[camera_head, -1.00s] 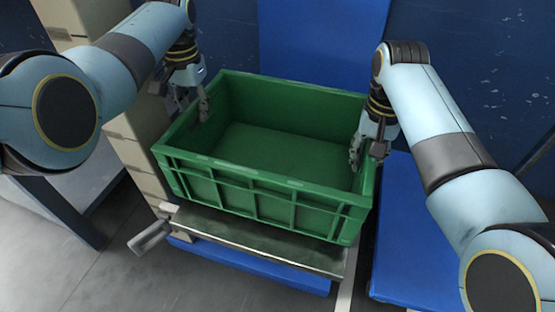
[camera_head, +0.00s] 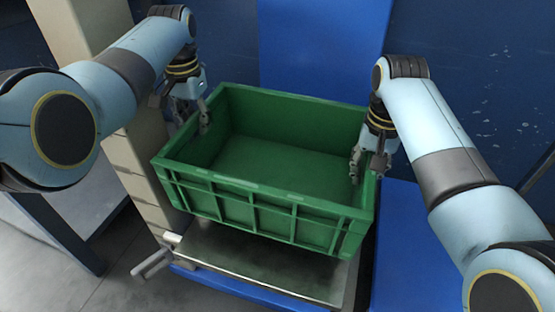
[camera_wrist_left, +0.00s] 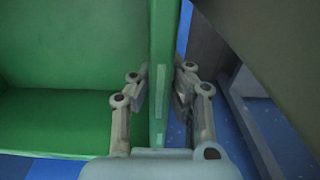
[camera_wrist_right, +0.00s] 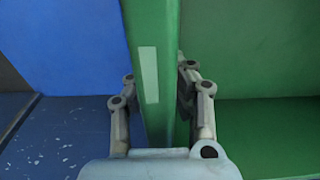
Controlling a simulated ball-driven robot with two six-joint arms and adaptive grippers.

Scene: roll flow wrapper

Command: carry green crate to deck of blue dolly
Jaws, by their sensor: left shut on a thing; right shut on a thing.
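The green crate (camera_head: 270,215) is an empty open-topped box in the middle of the head view. It appears raised above a metal-topped platform (camera_head: 270,262). My left gripper (camera_head: 196,116) is shut on the crate's left wall; the left wrist view shows its fingers (camera_wrist_left: 160,100) on both sides of that wall. My right gripper (camera_head: 368,164) is shut on the right wall, and the right wrist view shows its fingers (camera_wrist_right: 160,100) on either side of the rim. A blue deck (camera_head: 405,245), seemingly the dolly's, lies right of the crate and is partly hidden by it and my right arm.
A beige cabinet or column (camera_head: 140,165) stands close to the crate's left. A grey handle (camera_head: 153,262) sticks out at the platform's front left. A blue upright panel (camera_head: 322,45) rises behind the crate. The visible blue deck is clear.

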